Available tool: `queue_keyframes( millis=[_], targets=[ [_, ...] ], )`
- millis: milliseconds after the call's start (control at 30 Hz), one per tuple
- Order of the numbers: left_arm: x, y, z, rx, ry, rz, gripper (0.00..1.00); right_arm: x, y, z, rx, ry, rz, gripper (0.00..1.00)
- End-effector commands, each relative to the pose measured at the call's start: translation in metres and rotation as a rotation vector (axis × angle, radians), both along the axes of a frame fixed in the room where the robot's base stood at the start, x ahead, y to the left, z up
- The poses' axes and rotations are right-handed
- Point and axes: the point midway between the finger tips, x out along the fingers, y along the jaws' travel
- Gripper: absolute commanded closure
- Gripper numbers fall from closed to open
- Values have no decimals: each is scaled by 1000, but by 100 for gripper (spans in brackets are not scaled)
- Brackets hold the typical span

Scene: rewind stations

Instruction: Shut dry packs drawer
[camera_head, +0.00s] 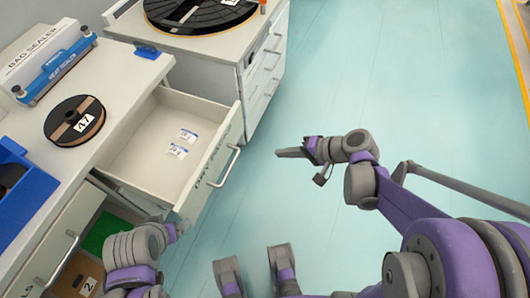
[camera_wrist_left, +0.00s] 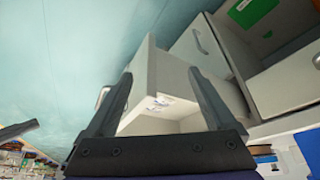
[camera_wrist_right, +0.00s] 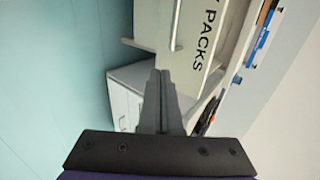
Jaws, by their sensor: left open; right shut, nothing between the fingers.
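The dry packs drawer (camera_head: 215,170) stands pulled out from the white counter, with lettering and a bar handle (camera_head: 228,167) on its front. Two small white packs (camera_head: 177,150) lie inside. In the right wrist view the drawer front (camera_wrist_right: 205,20) reads "PACKS". My right gripper (camera_head: 282,153) is shut and empty, in front of the drawer and apart from its handle. My left gripper (camera_wrist_left: 160,85) is open, with the drawer showing between its fingers in the left wrist view. In the head view it is low beside the drawer's near corner; its fingertips are mostly hidden there.
A bag sealer (camera_head: 50,62), a reel marked 47 (camera_head: 74,121) and a blue bin (camera_head: 25,195) stand on the counter. A second cabinet (camera_head: 265,65) stands beyond the drawer. Below left is an open compartment with a green item (camera_head: 101,232). The floor at right is clear.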

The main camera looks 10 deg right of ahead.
Motion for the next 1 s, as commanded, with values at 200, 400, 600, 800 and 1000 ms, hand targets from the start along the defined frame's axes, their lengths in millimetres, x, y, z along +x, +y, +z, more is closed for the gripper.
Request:
queue_keyframes(
  millis=[200, 400, 600, 800, 1000],
  targets=[
    [0, 0, -12, 0, 4, 0, 11, 17, 26, -25, 0, 0, 6, 100],
    [0, 0, -24, 0, 8, 0, 11, 37, 54, -52, -2, 1, 6, 100],
    [1, 0, -29, 0, 10, 0, 11, 55, 79, -62, -2, 0, 6, 100],
    [1, 0, -31, 0, 11, 0, 11, 64, 91, -64, -2, 0, 3, 100],
    [1, 0, -31, 0, 11, 0, 11, 66, 92, -64, -3, 0, 1, 100]
  ],
)
